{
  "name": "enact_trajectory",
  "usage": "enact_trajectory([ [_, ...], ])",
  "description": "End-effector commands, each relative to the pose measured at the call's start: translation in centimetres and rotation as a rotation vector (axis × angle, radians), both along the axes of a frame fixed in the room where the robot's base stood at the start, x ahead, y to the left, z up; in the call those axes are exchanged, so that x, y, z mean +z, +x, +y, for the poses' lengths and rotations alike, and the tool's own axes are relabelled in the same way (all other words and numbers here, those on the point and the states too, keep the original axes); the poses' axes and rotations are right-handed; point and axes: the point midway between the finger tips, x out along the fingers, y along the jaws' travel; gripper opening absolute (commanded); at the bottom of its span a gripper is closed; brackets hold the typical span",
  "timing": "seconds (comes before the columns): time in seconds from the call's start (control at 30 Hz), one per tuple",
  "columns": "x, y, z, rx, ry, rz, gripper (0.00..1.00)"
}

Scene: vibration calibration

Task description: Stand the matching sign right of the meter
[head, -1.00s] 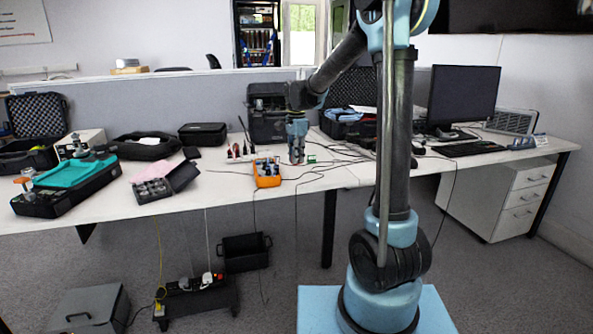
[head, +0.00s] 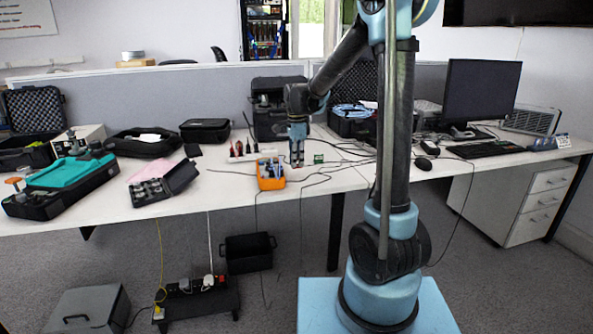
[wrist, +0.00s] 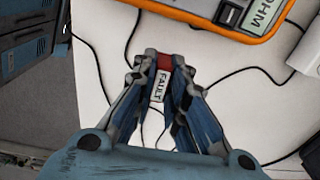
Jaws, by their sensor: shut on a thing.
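The orange-edged meter (head: 270,183) stands near the front of the white table in the head view. Its orange edge (wrist: 236,36) crosses the top right of the wrist view, with a label (wrist: 264,12) that seems to read OHM. My gripper (head: 297,163) points down just right of the meter. In the wrist view my gripper (wrist: 160,66) is shut on a small sign (wrist: 158,86) with a white FAULT label and a red part (wrist: 164,62) between the fingertips. A small green piece (head: 318,158), perhaps another sign, lies right of my gripper.
Thin dark cables (head: 340,168) run over the table around and right of my gripper. A power strip (head: 252,156) with plugs stands behind the meter. An open black case of weights (head: 165,184) lies to the left. The table's front edge is close below the meter.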

Motion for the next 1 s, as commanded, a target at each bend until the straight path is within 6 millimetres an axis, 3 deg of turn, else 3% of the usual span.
enact_trajectory([
  [0.3, -3.6, 0.0, -0.1, 0.0, 0.0, 0.0, 0.0],
  [0.67, -3.9, 0.0, -0.1, 0.0, 0.0, 0.0, 0.0],
  [0.7, -3.9, 0.0, -0.1, 0.0, 0.0, 0.0, 0.15],
  [0.8, -3.9, 0.0, 0.0, 0.0, 0.0, 0.0, 0.33],
  [1.0, -3.9, 0.0, 0.0, 0.001, 0.0, 0.0, 0.33],
])
